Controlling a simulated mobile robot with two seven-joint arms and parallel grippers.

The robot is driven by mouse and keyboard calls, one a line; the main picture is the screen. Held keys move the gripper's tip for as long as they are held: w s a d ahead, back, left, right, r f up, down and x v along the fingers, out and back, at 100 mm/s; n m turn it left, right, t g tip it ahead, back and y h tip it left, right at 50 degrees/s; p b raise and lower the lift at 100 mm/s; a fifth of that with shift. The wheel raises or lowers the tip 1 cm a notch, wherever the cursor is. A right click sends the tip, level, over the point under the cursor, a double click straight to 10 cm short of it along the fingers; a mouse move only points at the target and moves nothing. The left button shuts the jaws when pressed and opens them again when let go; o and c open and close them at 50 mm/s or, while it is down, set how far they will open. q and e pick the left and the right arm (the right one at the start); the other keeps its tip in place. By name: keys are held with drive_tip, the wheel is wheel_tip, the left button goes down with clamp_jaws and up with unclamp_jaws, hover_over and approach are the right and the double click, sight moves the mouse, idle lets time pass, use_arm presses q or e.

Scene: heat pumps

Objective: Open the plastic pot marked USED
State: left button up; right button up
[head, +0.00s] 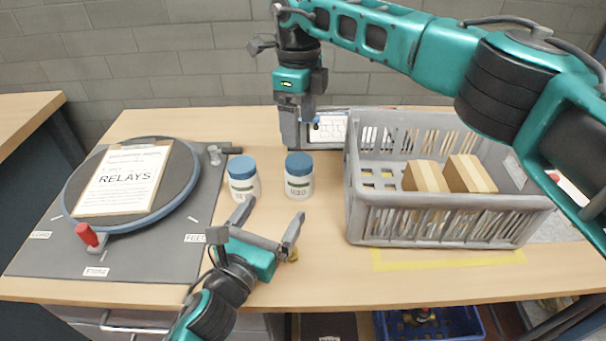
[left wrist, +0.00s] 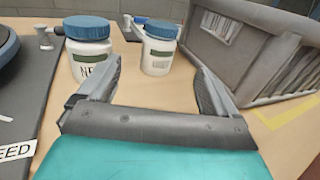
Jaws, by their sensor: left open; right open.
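Two white plastic pots with blue lids stand upright on the wooden table. The right pot (head: 299,184) carries a label that seems to read USED; its lid (head: 299,163) is on. It also shows in the left wrist view (left wrist: 157,58). The left pot (head: 243,180) has its lid on and a partly hidden label starting "NE" in the left wrist view (left wrist: 88,62). My left gripper (head: 270,212) is open and empty, just in front of the pots, its fingers pointing towards them. My right gripper (head: 303,112) is open, pointing down behind and above the right pot.
A grey crate (head: 432,231) holding cardboard boxes (head: 425,178) stands right of the pots. A round turntable (head: 183,192) with a RELAYS sheet (head: 125,180) lies left on a grey mat (head: 50,257). A framed panel (head: 333,128) stands behind. Bare table surrounds the pots.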

sight(293, 180)
use_arm(q)
drive_tip(key=x, duration=1.2)
use_arm(e)
drive_tip(key=shift+s, duration=0.1)
use_arm(q)
drive_tip(key=shift+c, duration=0.3)
